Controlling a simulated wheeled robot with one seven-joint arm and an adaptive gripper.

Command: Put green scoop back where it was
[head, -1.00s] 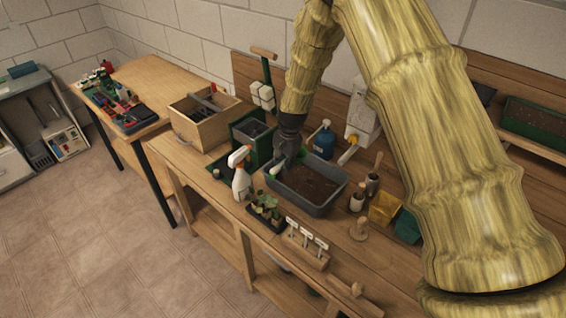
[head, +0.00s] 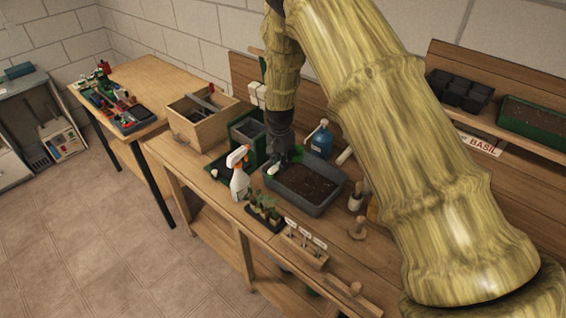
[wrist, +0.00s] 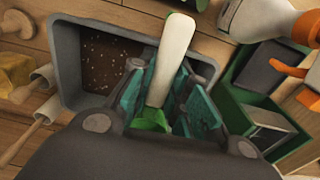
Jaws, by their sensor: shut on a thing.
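The scoop has a pale cream handle (wrist: 172,52) and a bright green part (wrist: 150,121). My gripper (wrist: 165,88), with teal finger pads, is shut on the scoop in the wrist view. The handle sticks out past the fingers, and much of the green part is hidden by the gripper. In the head view my gripper (head: 280,158) is at the left end of the grey soil tub (head: 318,211), and the pale handle (head: 272,169) shows small beside the tub's rim. I cannot tell whether the scoop touches the tub.
A white and orange spray bottle (head: 240,178) stands just left of the tub. A green bin (wrist: 238,112) with dark pots is close by. Seedlings (head: 263,207) and a label block (head: 303,250) line the front edge. A blue bottle (head: 321,143) stands behind.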

